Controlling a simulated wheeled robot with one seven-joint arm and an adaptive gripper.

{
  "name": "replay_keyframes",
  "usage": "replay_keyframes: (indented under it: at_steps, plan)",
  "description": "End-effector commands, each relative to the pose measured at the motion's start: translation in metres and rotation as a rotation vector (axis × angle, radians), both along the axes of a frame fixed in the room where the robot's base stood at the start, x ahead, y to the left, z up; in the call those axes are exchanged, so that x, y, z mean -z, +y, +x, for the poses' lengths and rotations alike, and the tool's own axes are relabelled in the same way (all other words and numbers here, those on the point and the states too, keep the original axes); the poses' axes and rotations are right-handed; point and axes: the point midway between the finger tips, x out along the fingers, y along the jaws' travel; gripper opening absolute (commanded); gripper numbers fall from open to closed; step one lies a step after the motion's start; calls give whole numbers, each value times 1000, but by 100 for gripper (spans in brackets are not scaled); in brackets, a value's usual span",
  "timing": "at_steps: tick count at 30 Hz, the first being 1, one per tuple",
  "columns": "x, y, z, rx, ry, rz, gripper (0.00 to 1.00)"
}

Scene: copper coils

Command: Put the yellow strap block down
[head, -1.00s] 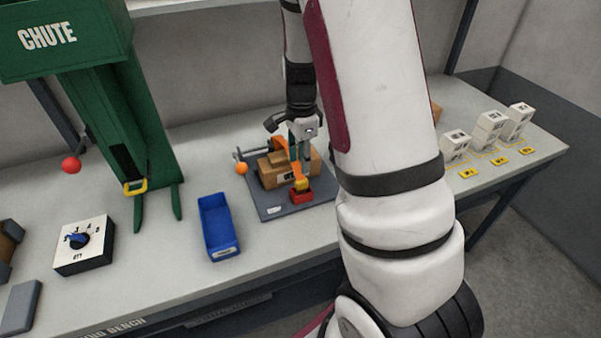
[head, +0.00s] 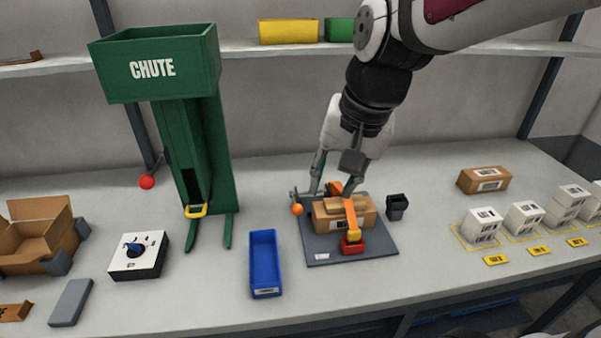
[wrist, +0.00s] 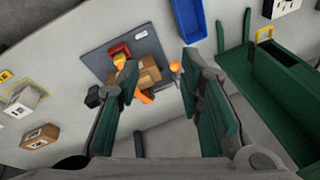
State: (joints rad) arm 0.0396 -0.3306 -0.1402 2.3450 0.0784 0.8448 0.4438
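The yellow-orange strap block (head: 353,232) is at the front end of the orange strap, at the red buckle base (head: 353,246). It also shows in the wrist view (wrist: 119,61). The strap runs over a brown carton (head: 328,214) on the grey plate (head: 385,246). I cannot tell whether the block is fully seated in the red base. My gripper (head: 334,188) is open and empty, above and behind the carton and apart from the block. In the wrist view, its green-padded fingers (wrist: 158,75) stand wide apart.
A blue bin (head: 265,265) stands left of the plate, and a small black holder (head: 397,206) right of it. The green chute (head: 205,150) rises at the left. White boxes (head: 482,226) and a brown box (head: 484,180) are at the right.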

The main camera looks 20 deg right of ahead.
Motion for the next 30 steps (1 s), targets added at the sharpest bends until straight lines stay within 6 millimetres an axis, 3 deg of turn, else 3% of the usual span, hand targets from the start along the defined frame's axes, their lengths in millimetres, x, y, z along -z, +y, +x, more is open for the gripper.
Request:
replay_keyframes:
  at_steps: [6,12,30]
  plan:
    - [-26,29,-54,-374,-121,-165,34]
    - [-31,38,-82,-567,-174,-278,34]
    - [-32,40,-88,-609,-182,-303,34]
